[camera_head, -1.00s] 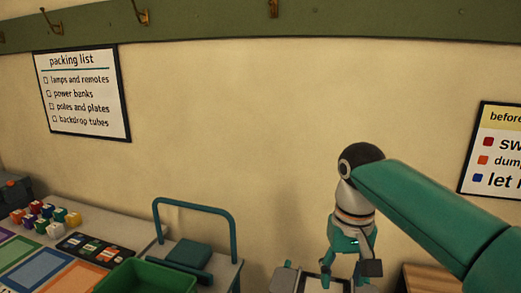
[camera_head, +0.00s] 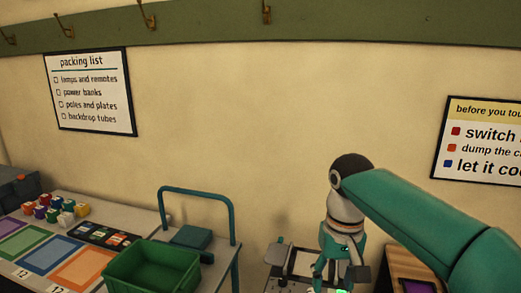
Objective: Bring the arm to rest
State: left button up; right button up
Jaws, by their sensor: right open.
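My right gripper (camera_head: 338,277) hangs from the teal right arm at the lower right of the head view and points down. Its fingers are apart and nothing shows between them. It is in front of or over a grey device with a light panel (camera_head: 303,262); I cannot tell whether they touch. A small green glow shows near the fingertips at the bottom edge. My left gripper is not in the picture.
A green crate (camera_head: 122,284) stands at the lower left, beside a table with coloured mats (camera_head: 47,255) and several small coloured blocks (camera_head: 52,209). A teal-railed stand (camera_head: 231,222) is in the middle. A wooden box (camera_head: 408,262) is at the right.

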notch_tip(320, 180, down, 28)
jog(key=a+y, duration=0.2)
jog(key=a, duration=0.1)
jog(key=s+d+f+m+y, duration=0.1)
jog(key=s+f, duration=0.7)
jog(key=s, duration=0.2)
jog(key=s+f+m+y, duration=0.1)
jog(key=s+f+m, duration=0.1)
jog(key=s+f, duration=0.7)
pick_arm(q)
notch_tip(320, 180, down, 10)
jog(key=b, duration=1)
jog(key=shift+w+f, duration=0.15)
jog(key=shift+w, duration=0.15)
pick_arm(e)
notch_tip(320, 180, down, 8)
jog(key=shift+s+f, duration=0.15)
jog(key=shift+f, duration=0.05)
jog(key=shift+d, duration=0.1)
